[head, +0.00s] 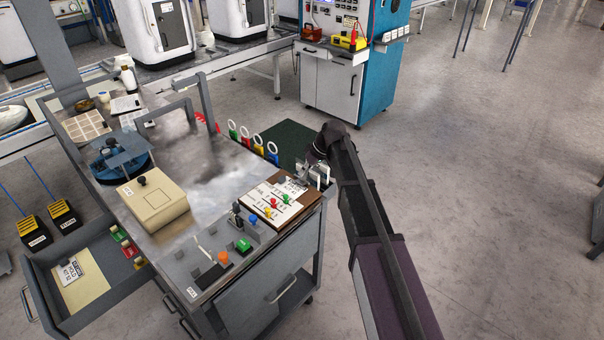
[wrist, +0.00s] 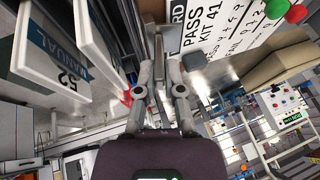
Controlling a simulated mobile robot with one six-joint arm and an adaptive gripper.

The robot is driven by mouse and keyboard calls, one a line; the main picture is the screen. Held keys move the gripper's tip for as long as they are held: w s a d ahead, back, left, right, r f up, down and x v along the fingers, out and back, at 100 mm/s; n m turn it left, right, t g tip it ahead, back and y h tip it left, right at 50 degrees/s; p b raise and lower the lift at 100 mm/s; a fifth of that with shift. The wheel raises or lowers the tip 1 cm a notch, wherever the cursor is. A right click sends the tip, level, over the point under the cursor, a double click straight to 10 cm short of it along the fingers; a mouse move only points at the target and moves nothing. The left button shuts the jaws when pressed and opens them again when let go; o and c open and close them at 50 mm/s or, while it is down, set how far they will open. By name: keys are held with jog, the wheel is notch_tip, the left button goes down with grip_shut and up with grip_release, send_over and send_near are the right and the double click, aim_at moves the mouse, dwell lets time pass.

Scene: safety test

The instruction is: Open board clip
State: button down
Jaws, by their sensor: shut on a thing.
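The brown board (head: 310,195) lies at the right front corner of the grey bench, with a white sheet (head: 270,203) on it. Its metal clip (head: 293,184) is at the board's far right end, partly hidden by my arm. In the wrist view the sheet (wrist: 205,35) reads "PASS KIT 41", and red and green pieces lie on it. My gripper (wrist: 160,58) is at the clip end beside the sheet, its fingers close together on a narrow grey metal part, which looks like the clip's lever (wrist: 155,38). The exact contact is hard to see.
A beige box (head: 153,200), a blue round fixture (head: 122,155) and a green button block (head: 243,245) stand on the bench. An open drawer (head: 85,270) juts out left. Floor right is clear.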

jog(key=shift+w+d+f+m+g+y+b, duration=0.15)
jog(key=shift+w+d+f+g+y+b, duration=0.1)
jog(key=shift+g+y+b, duration=0.2)
jog(key=shift+w+d+f+m+g+y+b, duration=0.15)
jog(key=shift+w+g+y+b, duration=0.1)
jog(key=shift+g+y+b, duration=0.15)
jog(key=shift+r+g+y+b, duration=0.1)
jog(key=shift+g+y+b, duration=0.15)
jog(key=shift+g+b, duration=0.1)
jog(key=c, duration=0.8)
grip_release()
jog(key=shift+o, duration=0.2)
jog(key=shift+r, duration=0.1)
